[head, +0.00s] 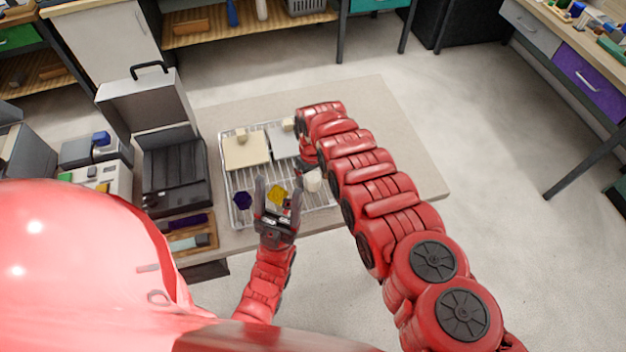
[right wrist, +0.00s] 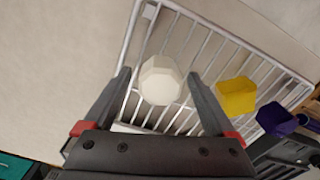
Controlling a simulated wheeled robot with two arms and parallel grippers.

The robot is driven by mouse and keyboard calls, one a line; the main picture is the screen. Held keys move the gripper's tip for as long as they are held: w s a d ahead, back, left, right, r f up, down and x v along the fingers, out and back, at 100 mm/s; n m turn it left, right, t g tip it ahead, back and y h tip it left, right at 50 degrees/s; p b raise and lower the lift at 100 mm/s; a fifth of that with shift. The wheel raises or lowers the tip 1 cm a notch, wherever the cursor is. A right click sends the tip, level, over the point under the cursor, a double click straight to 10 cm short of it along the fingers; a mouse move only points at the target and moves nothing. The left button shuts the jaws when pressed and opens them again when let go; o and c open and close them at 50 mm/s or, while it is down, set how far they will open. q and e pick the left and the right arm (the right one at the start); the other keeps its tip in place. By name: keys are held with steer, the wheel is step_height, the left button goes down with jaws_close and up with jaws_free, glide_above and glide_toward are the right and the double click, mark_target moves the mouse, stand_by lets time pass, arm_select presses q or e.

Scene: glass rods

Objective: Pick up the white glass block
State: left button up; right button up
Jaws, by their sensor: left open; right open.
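The white glass block (head: 312,181) is a faceted pale piece on the wire rack (head: 228,205), near the rack's right side. In the right wrist view the white block (right wrist: 161,80) appears between the open fingers of my right gripper (right wrist: 158,76); contact cannot be told. In the head view my right gripper (head: 306,170) is partly hidden by its arm, beside the block. My left gripper (head: 278,186) is open; a yellow block (head: 277,194) appears between its fingers. The yellow block also shows in the right wrist view (right wrist: 236,97), clear of the right gripper.
A purple block (head: 242,201) stands at the rack's left. An open black case (head: 172,172) stands left. The table (head: 405,130) is clear on the right.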

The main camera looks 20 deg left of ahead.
jaws_close()
stand_by(0.3)
steer(key=shift+r, duration=0.15)
